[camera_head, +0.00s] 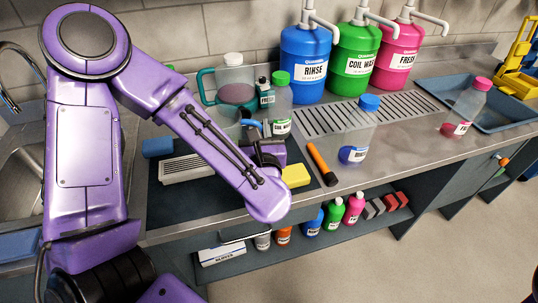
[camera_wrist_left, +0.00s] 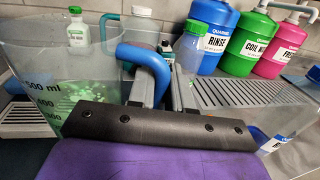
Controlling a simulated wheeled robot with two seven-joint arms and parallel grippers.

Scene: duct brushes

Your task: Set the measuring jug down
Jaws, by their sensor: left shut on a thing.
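The measuring jug (camera_head: 226,122) is a clear jug with a blue handle. It is partly hidden behind my left arm in the head view, over the dark mat (camera_head: 165,196). My left gripper (camera_head: 257,133) is shut on the handle. In the left wrist view the jug (camera_wrist_left: 40,85) stands at the left with its volume marks showing, and the blue handle (camera_wrist_left: 150,55) passes between the fingers (camera_wrist_left: 158,82). The jug looks upright. Its base is hidden, so I cannot tell whether it touches the mat. My right gripper is not in view.
A teal-handled jug (camera_head: 236,92) and a green-capped bottle (camera_head: 281,96) stand close behind. An orange-handled brush (camera_head: 321,163), a yellow sponge (camera_head: 295,176) and a blue-capped bottle (camera_head: 361,135) are to the right. Rinse (camera_head: 304,70) and other pump containers line the back.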

